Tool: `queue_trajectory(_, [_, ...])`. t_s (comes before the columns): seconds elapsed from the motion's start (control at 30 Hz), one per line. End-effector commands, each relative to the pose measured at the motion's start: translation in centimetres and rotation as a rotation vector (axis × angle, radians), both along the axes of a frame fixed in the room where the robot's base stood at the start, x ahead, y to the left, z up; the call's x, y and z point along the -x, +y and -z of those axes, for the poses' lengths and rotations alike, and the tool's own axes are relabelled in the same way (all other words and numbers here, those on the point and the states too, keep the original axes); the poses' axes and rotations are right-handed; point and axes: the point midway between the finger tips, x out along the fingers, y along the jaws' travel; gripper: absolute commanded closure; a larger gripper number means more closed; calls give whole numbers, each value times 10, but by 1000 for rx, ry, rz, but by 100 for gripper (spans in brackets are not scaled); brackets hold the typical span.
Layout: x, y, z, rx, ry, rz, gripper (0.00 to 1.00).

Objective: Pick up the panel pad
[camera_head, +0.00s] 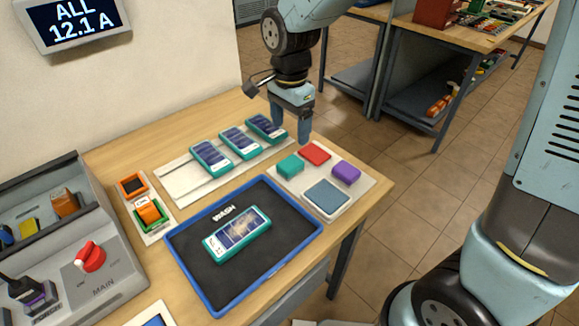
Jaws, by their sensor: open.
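A white tray (352,190) at the right of the table holds a teal pad (290,166), a red pad (314,153), a purple pad (346,172) and a flat blue-grey square (326,197). No label shows which of them is the panel pad. My gripper (290,132) points down with its fingers apart and nothing between them. In the picture it is just behind the red and teal pads, near the table's far edge. Its exact height is hard to tell.
Several teal-framed panels (240,141) lie on a white board left of my gripper. Another panel (238,234) lies in the blue-rimmed WASH tray (290,259). A grey console with a red switch (89,256) stands at left. A second bench (470,35) is behind.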

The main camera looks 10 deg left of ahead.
Motion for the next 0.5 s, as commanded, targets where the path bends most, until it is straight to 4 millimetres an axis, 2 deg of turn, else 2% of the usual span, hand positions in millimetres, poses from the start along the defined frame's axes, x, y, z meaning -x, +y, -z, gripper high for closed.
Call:
queue_trajectory(0.1, [1, -1, 22, 3, 4, -1, 19])
queue_trajectory(0.3, [0, -1, 55, 3, 3, -2, 19])
queue_trajectory(0.5, [0, -1, 69, 2, 1, -2, 19])
